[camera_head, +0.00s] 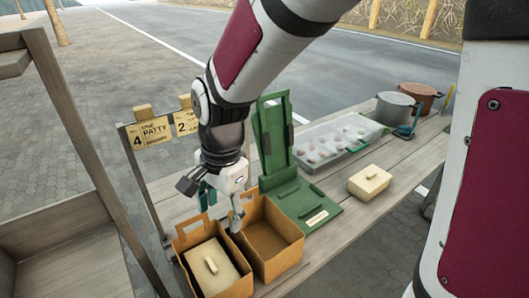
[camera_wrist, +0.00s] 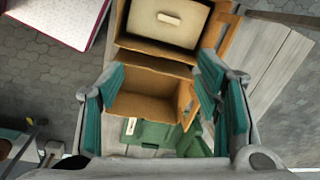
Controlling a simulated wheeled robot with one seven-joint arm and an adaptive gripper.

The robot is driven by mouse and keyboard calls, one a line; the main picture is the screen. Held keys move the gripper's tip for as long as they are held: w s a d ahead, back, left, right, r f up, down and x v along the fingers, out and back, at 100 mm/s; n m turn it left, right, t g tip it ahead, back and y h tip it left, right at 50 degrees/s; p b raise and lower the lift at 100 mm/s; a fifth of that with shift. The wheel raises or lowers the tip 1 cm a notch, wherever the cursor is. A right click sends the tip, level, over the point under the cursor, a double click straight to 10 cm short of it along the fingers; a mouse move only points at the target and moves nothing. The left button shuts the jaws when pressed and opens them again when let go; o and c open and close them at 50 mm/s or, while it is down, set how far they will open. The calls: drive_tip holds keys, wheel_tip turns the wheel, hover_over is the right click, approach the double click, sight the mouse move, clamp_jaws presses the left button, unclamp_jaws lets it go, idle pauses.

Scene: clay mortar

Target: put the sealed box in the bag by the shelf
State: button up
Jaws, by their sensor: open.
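A cream lidded box (camera_head: 213,264) with a bar handle sits inside the left brown bag (camera_head: 237,289); this box also shows in the wrist view (camera_wrist: 150,32). A second brown bag (camera_head: 285,262) stands just right of it, open and empty; it shows in the wrist view too (camera_wrist: 145,108). Another cream lidded box (camera_head: 369,180) sits on the table to the right. My gripper (camera_head: 222,212) is above the two bags, near their adjoining rims. In the wrist view its teal fingers (camera_wrist: 160,80) are spread apart with nothing between them.
A green hinged press (camera_head: 310,205) stands right of the empty bag, its upright plate raised. Behind are a clear tray (camera_head: 335,140) with several pale pieces and two pots (camera_head: 396,108). Wooden shelving (camera_head: 80,265) is at left. Signs (camera_head: 150,135) stand behind the bags.

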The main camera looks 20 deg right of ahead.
drive_tip(key=s+d+r+n+t+h, duration=0.1)
drive_tip(key=s+d+r+n+t, duration=0.3)
drive_tip(key=s+d+r+n, duration=0.7)
drive_tip(key=s+d+r, duration=0.1)
drive_tip(key=s+d, duration=0.1)
drive_tip(key=s, duration=0.1)
drive_tip(key=shift+d, duration=0.4)
drive_tip(key=shift+s+d, duration=0.1)
